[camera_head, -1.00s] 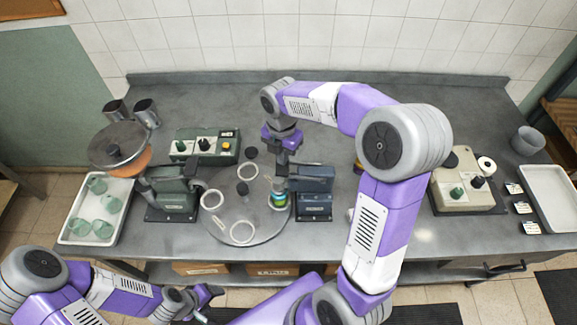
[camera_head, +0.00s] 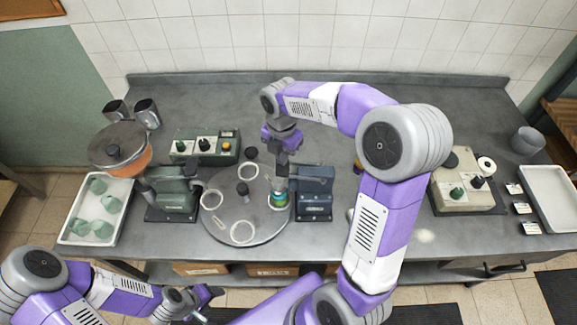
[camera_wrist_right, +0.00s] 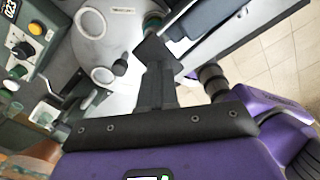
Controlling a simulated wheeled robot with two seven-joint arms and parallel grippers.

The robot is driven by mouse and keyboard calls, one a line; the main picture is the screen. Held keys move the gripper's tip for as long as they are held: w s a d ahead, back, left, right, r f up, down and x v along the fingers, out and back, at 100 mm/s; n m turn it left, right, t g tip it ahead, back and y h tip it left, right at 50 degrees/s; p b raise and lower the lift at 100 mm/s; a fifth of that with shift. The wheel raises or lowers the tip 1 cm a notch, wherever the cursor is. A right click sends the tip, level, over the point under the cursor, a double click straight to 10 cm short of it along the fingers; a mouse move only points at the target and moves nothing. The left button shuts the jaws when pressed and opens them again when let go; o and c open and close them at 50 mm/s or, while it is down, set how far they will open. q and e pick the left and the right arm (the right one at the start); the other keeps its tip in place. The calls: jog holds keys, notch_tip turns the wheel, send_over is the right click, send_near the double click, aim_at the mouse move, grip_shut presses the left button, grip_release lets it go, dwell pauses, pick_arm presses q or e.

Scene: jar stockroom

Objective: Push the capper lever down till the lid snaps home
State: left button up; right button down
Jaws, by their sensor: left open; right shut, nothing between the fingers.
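The capper (camera_head: 314,205) is a blue-grey machine at the right edge of the round turntable (camera_head: 225,225). Its dark upper arm, seemingly the lever (camera_head: 312,172), reaches left over a jar (camera_head: 278,201) with a yellow-green and blue body. The jar's top and lid are hidden. My right gripper (camera_head: 281,172) is shut and empty, pointing down just above the jar, at the lever's left end. I cannot tell whether it touches the lever. In the right wrist view, the dark shut fingers (camera_wrist_right: 156,85) lie beside the capper. My left gripper (camera_head: 208,296) is open and empty before the bench.
White rings lie on the turntable around a dark knob (camera_head: 243,188). A green machine (camera_head: 172,195) stands left of it, with a control box (camera_head: 206,147) behind. A beige control box (camera_head: 463,187) is at right.

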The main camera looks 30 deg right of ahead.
jog(key=shift+f, duration=0.1)
dwell(0.4)
jog(key=shift+f+b, duration=0.55)
jog(key=shift+f, duration=0.15)
jog(key=shift+a+f+b, duration=0.15)
jog(key=shift+f+b, duration=0.9)
jog(key=shift+f, duration=0.5)
jog(key=shift+r, duration=0.15)
jog(key=shift+r+p, duration=2.1)
jog(key=shift+r, duration=0.1)
